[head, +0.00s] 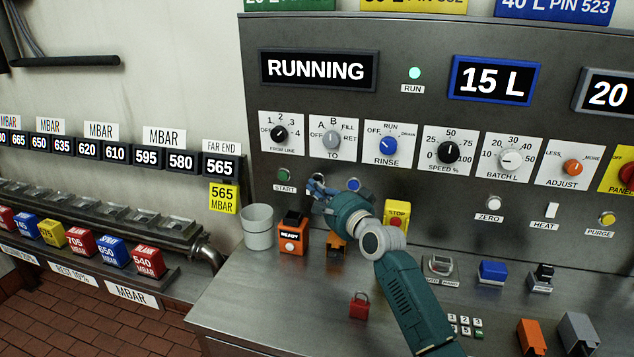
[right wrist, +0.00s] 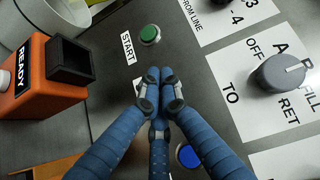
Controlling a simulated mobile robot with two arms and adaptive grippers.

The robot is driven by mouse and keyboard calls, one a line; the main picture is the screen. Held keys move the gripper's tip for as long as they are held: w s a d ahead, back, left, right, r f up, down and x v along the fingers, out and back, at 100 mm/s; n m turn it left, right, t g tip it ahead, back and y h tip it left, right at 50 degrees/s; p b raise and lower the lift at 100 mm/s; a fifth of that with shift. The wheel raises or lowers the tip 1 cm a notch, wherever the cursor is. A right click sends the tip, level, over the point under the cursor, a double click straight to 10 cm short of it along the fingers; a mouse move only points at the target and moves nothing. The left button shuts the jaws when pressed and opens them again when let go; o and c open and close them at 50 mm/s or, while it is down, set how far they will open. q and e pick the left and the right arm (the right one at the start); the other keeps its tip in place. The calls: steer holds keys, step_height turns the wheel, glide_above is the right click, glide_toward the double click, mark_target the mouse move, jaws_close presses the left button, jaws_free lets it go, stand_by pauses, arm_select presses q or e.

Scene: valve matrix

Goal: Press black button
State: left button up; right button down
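An orange box labelled READY (head: 291,238) stands on the console ledge, with a square black part (head: 294,218) on top. The box (right wrist: 35,85) and its black part (right wrist: 76,60) show at the left of the right wrist view. Another black-topped control (head: 544,272) sits at the right of the ledge. I cannot tell which one the task calls the black button. My right gripper (head: 318,184) has its blue fingers together and empty, in front of the panel between the green START button (head: 283,174) and a blue button (head: 353,184). In the wrist view its fingertips (right wrist: 157,82) lie below START (right wrist: 150,34). My left gripper is out of view.
A grey cup (head: 258,228) stands left of the orange box. A yellow STOP box (head: 396,216), a red padlock (head: 359,306) and a blue button block (head: 492,271) are also on the ledge. The RUNNING display (head: 318,70) is above. My right forearm covers part of the ledge.

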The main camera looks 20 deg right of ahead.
steer(key=shift+w+d, duration=0.1)
steer(key=shift+w+d, duration=0.15)
steer(key=shift+w, duration=0.15)
steer(key=shift+w+d+b, duration=0.25)
steer(key=shift+w+b, duration=0.05)
steer(key=shift+b, duration=0.25)
stand_by(0.5)
steer(key=shift+r, duration=0.1)
steer(key=shift+s+a+p, duration=0.45)
steer(key=shift+s+p, duration=0.25)
steer(key=shift+p, duration=0.3)
